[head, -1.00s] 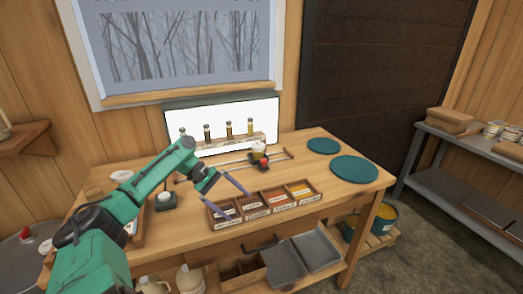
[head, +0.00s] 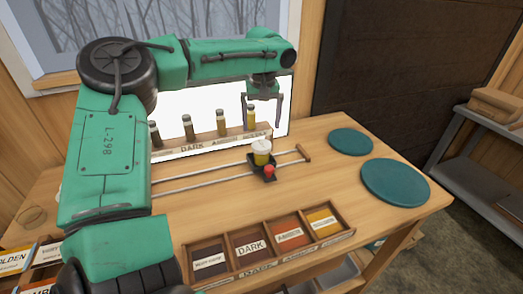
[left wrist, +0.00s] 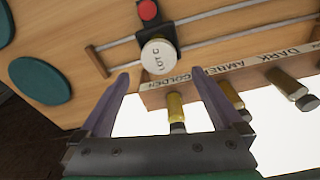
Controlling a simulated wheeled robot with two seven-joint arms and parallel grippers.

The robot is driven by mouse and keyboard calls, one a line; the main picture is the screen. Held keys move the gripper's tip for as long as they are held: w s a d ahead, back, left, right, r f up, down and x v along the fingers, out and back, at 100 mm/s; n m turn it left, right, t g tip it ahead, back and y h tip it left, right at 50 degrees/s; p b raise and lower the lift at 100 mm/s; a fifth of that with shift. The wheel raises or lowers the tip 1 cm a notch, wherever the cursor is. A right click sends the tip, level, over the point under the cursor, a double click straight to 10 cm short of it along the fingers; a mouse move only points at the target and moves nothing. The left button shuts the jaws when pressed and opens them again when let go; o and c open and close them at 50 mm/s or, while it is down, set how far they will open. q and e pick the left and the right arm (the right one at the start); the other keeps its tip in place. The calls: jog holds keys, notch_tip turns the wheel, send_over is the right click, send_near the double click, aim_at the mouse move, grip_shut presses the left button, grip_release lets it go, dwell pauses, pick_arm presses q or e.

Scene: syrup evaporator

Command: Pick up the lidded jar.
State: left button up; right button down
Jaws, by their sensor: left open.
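The lidded jar (head: 262,155) has a white lid and amber contents. It stands upright on a small dark carriage with a red knob (head: 269,170), on two rails on the wooden table. In the left wrist view its round lid (left wrist: 159,57), marked "LOT C", shows just past the fingertips. My left gripper (head: 262,126) is open and empty, pointing down above the jar and apart from it. In the left wrist view its two fingers (left wrist: 160,76) stand wide apart, with the lid roughly centred ahead of them. My right gripper is not in view.
Several sample bottles (head: 187,127) stand in a labelled rack before a bright panel, close to my left gripper. A divided box (head: 278,269) of labelled colour compartments lies in front. Two teal discs (head: 395,182) lie at right. The table between rails and discs is clear.

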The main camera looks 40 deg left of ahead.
aim_at(261, 144)
pick_arm(q)
jog(key=f, duration=0.3)
jog(key=f+p, duration=0.1)
jog(key=f, duration=0.2)
jog(key=w+a+f+p, duration=0.1)
jog(key=f, duration=0.2)
jog(key=shift+f, duration=0.35)
jog(key=shift+w, duration=0.1)
grip_shut()
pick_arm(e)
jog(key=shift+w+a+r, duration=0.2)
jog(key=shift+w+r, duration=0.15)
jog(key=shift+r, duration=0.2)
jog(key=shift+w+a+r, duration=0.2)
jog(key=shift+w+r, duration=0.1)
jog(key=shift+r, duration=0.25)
